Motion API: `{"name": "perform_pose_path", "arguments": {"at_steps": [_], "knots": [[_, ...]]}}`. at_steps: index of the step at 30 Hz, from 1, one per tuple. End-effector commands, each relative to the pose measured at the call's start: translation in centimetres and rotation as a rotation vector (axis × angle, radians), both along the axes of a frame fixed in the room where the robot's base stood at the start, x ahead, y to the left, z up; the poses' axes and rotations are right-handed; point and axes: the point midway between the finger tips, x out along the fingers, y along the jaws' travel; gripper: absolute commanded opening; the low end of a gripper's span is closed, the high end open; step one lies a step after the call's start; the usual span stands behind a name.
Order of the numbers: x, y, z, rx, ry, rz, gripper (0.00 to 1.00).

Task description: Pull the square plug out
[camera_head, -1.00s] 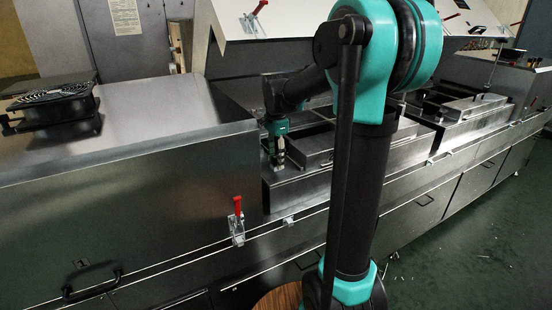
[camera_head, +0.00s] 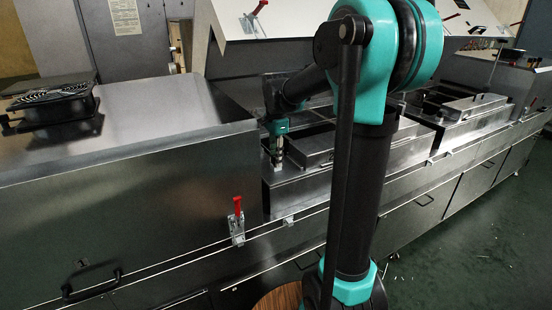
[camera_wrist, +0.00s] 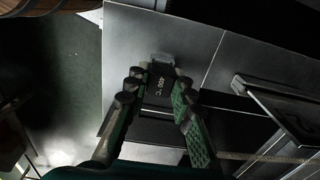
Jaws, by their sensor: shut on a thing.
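The square plug (camera_wrist: 160,86) is a dark block with pale lettering in the wrist view. It sits between the two green textured pads of my gripper (camera_wrist: 158,98), which is shut on it. A small grey metal piece (camera_wrist: 161,58) shows at the plug's far end. In the head view, my gripper (camera_head: 278,158) points down over the metal top of the dryer, near the left end of the open section. The plug is too small there to make out clearly, and whether its lower end is still in a socket cannot be told.
A raised metal lid (camera_head: 290,22) stands behind my arm. A closed dryer section (camera_head: 120,150) with a black fan (camera_head: 55,103) lies to the left. A red-handled clamp (camera_head: 237,215) is on the front. A raised metal box (camera_head: 312,148) is just right of my gripper.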

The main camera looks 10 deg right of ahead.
Motion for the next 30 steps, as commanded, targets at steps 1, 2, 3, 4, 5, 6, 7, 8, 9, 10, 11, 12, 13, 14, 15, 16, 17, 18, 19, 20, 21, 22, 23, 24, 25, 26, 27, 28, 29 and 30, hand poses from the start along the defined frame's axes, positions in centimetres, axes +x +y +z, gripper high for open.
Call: {"name": "perform_pose_path", "arguments": {"at_steps": [1,2,3,4,5,6,7,8,9,10,11,12,13,14,15,16,17,18,19,20,21,22,23,24,25,26,27,28,29,30], "knots": [[0.0,0.0,0.1,0.0,0.0,0.0,0.0],[0.0,0.0,0.1,0.0,0.0,0.0,0.0],[0.0,0.0,0.1,0.0,0.0,0.0,0.0],[0.0,0.0,0.2,0.0,0.0,0.0,0.0],[0.0,0.0,0.2,0.0,0.0,0.0,0.0],[0.0,0.0,0.3,0.0,0.0,0.0,0.0],[0.0,0.0,0.3,0.0,0.0,0.0,0.0],[0.0,0.0,0.3,0.0,0.0,0.0,0.0],[0.0,0.0,0.4,0.0,0.0,0.0,0.0],[0.0,0.0,0.4,0.0,0.0,0.0,0.0],[0.0,0.0,0.4,0.0,0.0,0.0,0.0],[0.0,0.0,0.5,0.0,0.0,0.0,0.0],[0.0,0.0,0.5,0.0,0.0,0.0,0.0],[0.0,0.0,0.6,0.0,0.0,0.0,0.0],[0.0,0.0,0.6,0.0,0.0,0.0,0.0],[0.0,0.0,0.6,0.0,0.0,0.0,0.0],[0.0,0.0,0.7,0.0,0.0,0.0,0.0],[0.0,0.0,0.7,0.0,0.0,0.0,0.0],[0.0,0.0,0.7,0.0,0.0,0.0,0.0],[0.0,0.0,0.8,0.0,0.0,0.0,0.0],[0.0,0.0,0.8,0.0,0.0,0.0,0.0],[0.0,0.0,0.8,0.0,0.0,0.0,0.0],[0.0,0.0,0.9,0.0,0.0,0.0,0.0],[0.0,0.0,0.9,0.0,0.0,0.0,0.0],[0.0,0.0,0.9,0.0,0.0,0.0,0.0],[0.0,0.0,1.0,0.0,0.0,0.0,0.0],[0.0,0.0,1.0,0.0,0.0,0.0,0.0],[0.0,0.0,1.0,0.0,0.0,0.0,0.0],[0.0,0.0,1.0,0.0,0.0,0.0,0.0],[0.0,0.0,1.1,0.0,0.0,0.0,0.0]]}}
